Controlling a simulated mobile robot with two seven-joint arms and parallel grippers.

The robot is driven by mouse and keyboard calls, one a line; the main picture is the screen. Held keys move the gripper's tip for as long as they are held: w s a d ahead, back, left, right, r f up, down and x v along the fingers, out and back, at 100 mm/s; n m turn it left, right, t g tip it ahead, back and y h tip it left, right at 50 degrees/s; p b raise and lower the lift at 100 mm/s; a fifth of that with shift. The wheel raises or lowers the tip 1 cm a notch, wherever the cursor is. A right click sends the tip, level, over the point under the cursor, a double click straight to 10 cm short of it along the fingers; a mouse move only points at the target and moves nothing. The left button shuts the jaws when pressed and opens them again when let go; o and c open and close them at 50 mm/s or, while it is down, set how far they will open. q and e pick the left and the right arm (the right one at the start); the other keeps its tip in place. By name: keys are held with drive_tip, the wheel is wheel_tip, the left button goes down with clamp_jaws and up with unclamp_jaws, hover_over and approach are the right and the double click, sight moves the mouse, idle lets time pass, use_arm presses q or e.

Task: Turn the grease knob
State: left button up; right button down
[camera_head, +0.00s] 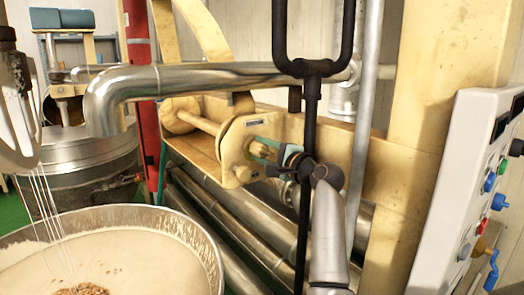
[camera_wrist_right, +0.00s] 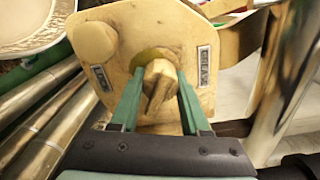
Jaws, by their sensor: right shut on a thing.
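The grease knob (camera_wrist_right: 158,82) is a small cream-yellow knob in front of a cream plate (camera_wrist_right: 117,55) that carries two dark labels. In the wrist view the two green fingers of my right gripper (camera_wrist_right: 160,92) stand on either side of the knob and are shut on it. In the head view the right gripper (camera_head: 262,148) reaches the plate from the right, and its fingers partly hide the knob. My left gripper is not in view.
A shiny pipe (camera_head: 200,77) crosses above the plate. A large kettle rim (camera_head: 205,235) with pale mix is at lower left. A control panel (camera_head: 465,190) stands at right.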

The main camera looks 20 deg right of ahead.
drive_tip(key=shift+c, duration=1.9)
unclamp_jaws()
drive_tip(key=shift+s, duration=0.15)
drive_tip(key=b+v, duration=0.2)
drive_tip(key=v, duration=1)
drive_tip(key=shift+b, duration=0.3)
drive_tip(key=shift+s+d, duration=0.1)
